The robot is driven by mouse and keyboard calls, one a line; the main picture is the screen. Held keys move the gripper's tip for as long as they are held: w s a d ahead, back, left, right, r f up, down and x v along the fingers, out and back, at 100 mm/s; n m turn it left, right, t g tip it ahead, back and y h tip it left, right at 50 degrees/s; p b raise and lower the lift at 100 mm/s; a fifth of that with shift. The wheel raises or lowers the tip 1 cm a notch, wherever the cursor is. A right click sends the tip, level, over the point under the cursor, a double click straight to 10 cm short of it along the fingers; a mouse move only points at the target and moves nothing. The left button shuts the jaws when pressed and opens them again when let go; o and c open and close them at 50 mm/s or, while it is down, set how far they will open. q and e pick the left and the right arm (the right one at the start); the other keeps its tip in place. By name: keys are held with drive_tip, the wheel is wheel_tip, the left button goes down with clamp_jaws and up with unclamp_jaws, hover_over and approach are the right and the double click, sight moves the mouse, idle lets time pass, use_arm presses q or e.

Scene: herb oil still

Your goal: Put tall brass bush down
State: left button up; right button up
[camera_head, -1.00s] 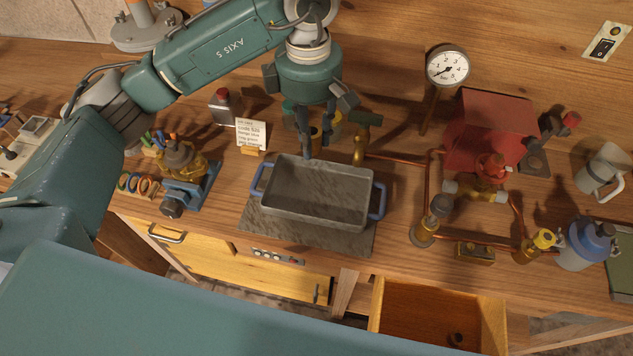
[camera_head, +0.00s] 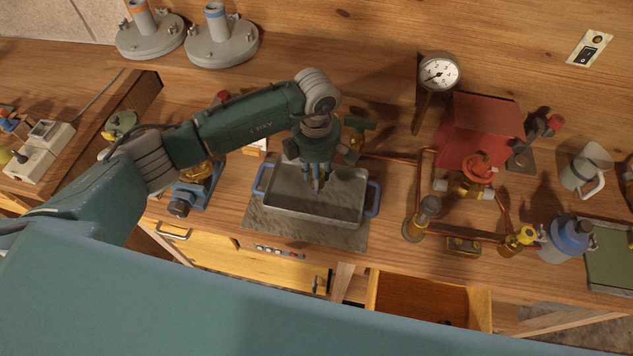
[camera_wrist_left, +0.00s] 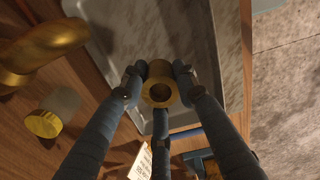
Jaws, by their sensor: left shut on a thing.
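The brass bush (camera_wrist_left: 160,72) is a short hollow cylinder, seen nearly end-on in the left wrist view. My left gripper (camera_wrist_left: 158,95) is shut on it with three blue-grey fingers around it. In the head view my left gripper (camera_head: 318,186) points down over the grey metal tray (camera_head: 345,203) with blue handles; the bush is hard to make out there. The tray's grey wall also shows behind the bush in the left wrist view (camera_wrist_left: 190,40). I cannot tell how far the bush is above the tray floor. My right gripper is out of view.
The tray rests on a grey slab (camera_head: 265,220). Copper pipework with a pressure gauge (camera_head: 438,73) and a red housing (camera_head: 480,130) stands to the right. A blue vise (camera_head: 190,195) is to the left. An open drawer (camera_head: 425,300) lies below the bench front.

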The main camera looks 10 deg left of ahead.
use_arm(q)
wheel_tip(320, 180, down, 4)
drive_tip(key=shift+r+p, duration=0.2)
drive_tip(key=shift+p, duration=0.3)
drive_tip(key=shift+f, duration=0.3)
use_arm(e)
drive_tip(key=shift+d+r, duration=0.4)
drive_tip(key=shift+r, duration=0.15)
use_arm(q)
drive_tip(key=shift+f, duration=0.15)
drive_tip(key=o, duration=1.2)
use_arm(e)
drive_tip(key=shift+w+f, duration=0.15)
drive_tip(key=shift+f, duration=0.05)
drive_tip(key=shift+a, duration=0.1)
